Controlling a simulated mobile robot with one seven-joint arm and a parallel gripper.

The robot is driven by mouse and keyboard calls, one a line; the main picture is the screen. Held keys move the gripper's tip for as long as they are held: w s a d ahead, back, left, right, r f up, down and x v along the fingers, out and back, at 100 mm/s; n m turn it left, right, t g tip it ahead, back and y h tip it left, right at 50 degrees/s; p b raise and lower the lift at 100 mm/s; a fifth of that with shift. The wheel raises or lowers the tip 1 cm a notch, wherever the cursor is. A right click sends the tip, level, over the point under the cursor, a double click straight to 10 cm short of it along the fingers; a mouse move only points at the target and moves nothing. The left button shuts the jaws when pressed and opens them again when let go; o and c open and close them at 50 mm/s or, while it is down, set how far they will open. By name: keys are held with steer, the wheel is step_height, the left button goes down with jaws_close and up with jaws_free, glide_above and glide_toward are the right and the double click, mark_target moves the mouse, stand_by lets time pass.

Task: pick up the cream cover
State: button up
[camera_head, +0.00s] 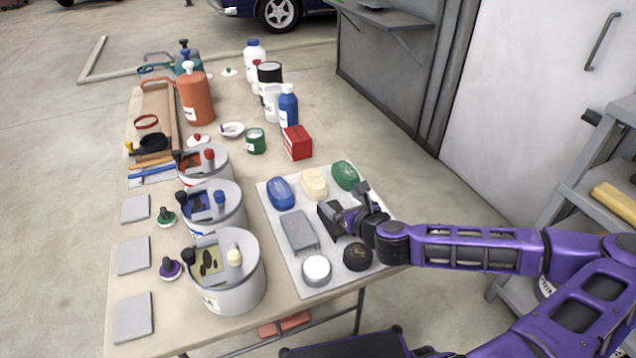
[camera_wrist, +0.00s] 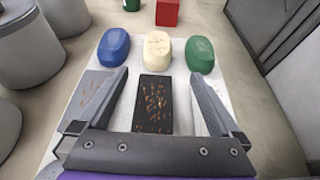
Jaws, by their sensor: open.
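The cream cover (camera_head: 314,184) is a small rounded block on a light board (camera_head: 266,212), between a blue cover (camera_head: 281,193) and a green cover (camera_head: 345,176). In the wrist view the cream cover (camera_wrist: 157,52) lies straight ahead, beyond the fingertips. My gripper (camera_head: 343,205) is above the board, on the near side of the cream cover and apart from it. In the wrist view my gripper (camera_wrist: 160,85) is open, its fingers either side of a dark rectangular block (camera_wrist: 153,104) with brown marks. Whether they touch that block I cannot tell.
A grey block (camera_head: 298,232), a white round piece (camera_head: 317,269) and a black round piece (camera_head: 357,256) share the board. Grey buckets (camera_head: 232,283) stand to the left. A red box (camera_head: 297,143) and a green can (camera_head: 256,141) stand beyond the board.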

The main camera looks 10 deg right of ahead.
glide_toward(314, 179)
steer(key=w+f, duration=0.1)
steer(key=w+b, duration=0.1)
steer(key=shift+w+f, duration=0.3)
steer(key=shift+f, duration=0.05)
steer(key=x, duration=0.4)
steer(key=shift+w+a+r, duration=0.15)
steer(key=shift+w+a, duration=0.15)
steer(key=shift+a, duration=0.05)
steer(key=shift+w+f, duration=0.2)
steer(key=shift+w, duration=0.4)
steer(key=c, duration=1.2)
